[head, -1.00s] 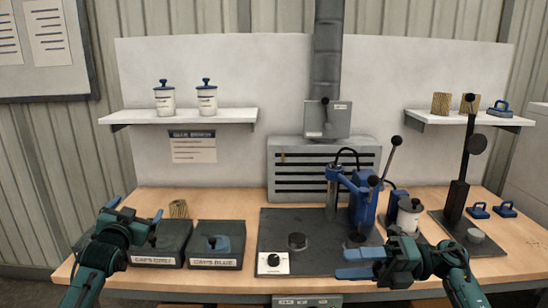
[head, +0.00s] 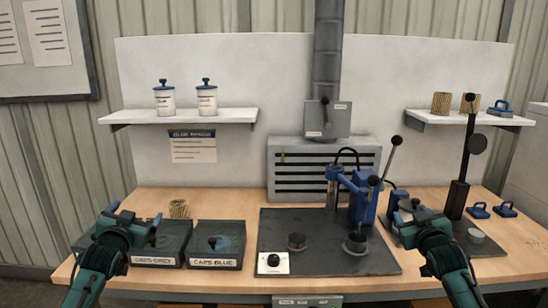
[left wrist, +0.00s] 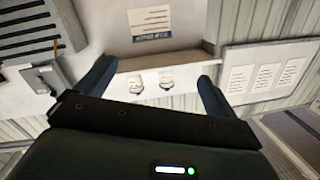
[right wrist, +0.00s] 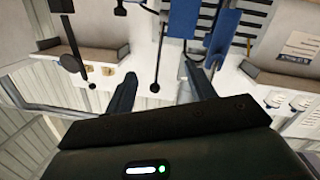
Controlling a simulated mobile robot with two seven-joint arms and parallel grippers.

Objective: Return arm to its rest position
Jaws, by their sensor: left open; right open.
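My left gripper (head: 134,215) is open and empty at the front left, its fingers pointing toward the back of the bench. In the left wrist view its two fingers (left wrist: 155,75) stand wide apart with nothing between them.
A dark mat (head: 330,262) carries the press and two round black fixtures. The grey caps bin (head: 157,262) and blue caps bin (head: 215,263) stand at the left, close to my left gripper. A black post stand (head: 458,190) rises at the right. White cartridges (head: 207,99) stand on the left shelf.

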